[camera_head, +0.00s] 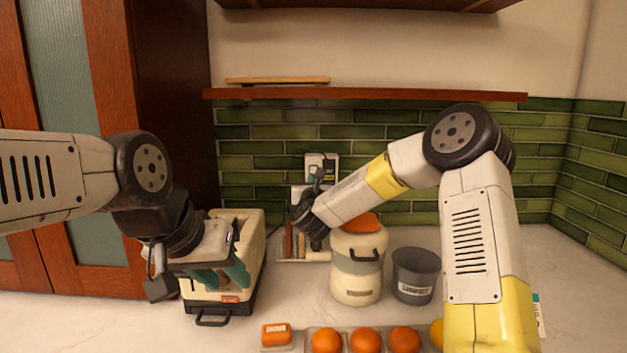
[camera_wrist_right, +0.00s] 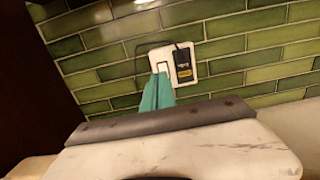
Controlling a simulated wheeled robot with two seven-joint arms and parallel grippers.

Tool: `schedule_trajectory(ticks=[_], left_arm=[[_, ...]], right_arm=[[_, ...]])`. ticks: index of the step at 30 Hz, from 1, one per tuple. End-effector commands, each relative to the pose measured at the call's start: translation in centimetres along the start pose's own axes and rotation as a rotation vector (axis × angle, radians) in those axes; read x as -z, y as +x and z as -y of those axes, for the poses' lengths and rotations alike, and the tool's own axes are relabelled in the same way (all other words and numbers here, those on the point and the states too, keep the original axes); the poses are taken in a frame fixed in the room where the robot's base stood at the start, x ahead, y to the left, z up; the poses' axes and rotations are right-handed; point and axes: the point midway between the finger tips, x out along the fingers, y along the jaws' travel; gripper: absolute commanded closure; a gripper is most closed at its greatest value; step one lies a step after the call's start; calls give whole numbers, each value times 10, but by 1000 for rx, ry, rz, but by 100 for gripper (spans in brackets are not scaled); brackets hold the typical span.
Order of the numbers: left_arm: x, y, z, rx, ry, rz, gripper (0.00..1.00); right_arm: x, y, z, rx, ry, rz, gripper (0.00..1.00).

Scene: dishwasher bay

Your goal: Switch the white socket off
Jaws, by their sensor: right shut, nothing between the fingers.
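The white socket (camera_head: 313,160) is on the green tiled wall below the shelf. A black piece with a yellow mark covers its right part. In the right wrist view the white socket (camera_wrist_right: 160,57) is just beyond the tips of my right gripper (camera_wrist_right: 158,80). Its teal fingers are together and empty, and they overlap the socket's lower left part. I cannot tell whether they touch it. The switch itself is too small to make out. My left gripper (camera_head: 220,274) points down by the cream appliance, its teal fingers apart and empty.
A cream appliance (camera_head: 250,235) stands at the left. A cream canister (camera_head: 357,265) with an orange lid and a grey pot (camera_head: 413,275) stand near my right arm. Several orange round things (camera_head: 365,340) lie at the front. A wooden shelf (camera_head: 370,95) runs above.

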Motion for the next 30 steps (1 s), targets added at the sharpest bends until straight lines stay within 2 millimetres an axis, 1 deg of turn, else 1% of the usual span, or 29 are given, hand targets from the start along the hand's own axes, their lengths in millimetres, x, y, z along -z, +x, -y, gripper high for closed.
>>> schedule_trajectory(ticks=[8,11,14,17,18,20,21,23,24,26,27,29,30], left_arm=[[0,0,0,0,0,0,61],[0,0,0,0,0,0,61],[0,0,0,0,0,0,61],[0,0,0,0,0,0,61],[0,0,0,0,0,0,61],[0,0,0,0,0,0,61],[0,0,0,0,0,0,61],[0,0,0,0,0,0,61],[0,0,0,0,0,0,61],[0,0,0,0,0,0,61],[0,0,0,0,0,0,61],[0,0,0,0,0,0,61],[0,0,0,0,0,0,61]], right_arm=[[-3,-1,-1,-11,-27,-1,100],[-15,-8,-9,-66,-154,-9,100],[-32,-25,-19,-168,-412,-23,100],[-45,-53,-24,-292,-750,-41,100],[-48,-66,-22,-342,-887,-49,100],[-52,-88,-18,-415,-1090,-58,100],[-53,-103,-13,-464,-1221,-63,100],[-55,-127,-2,-538,-1411,-71,100],[-56,-145,7,-591,-1533,-74,100],[-55,-172,22,-672,-1707,-80,100],[-55,-192,32,-730,-1818,-80,100],[-53,-223,50,-824,-1973,-77,100],[-52,-245,61,-890,-2069,-70,100]])
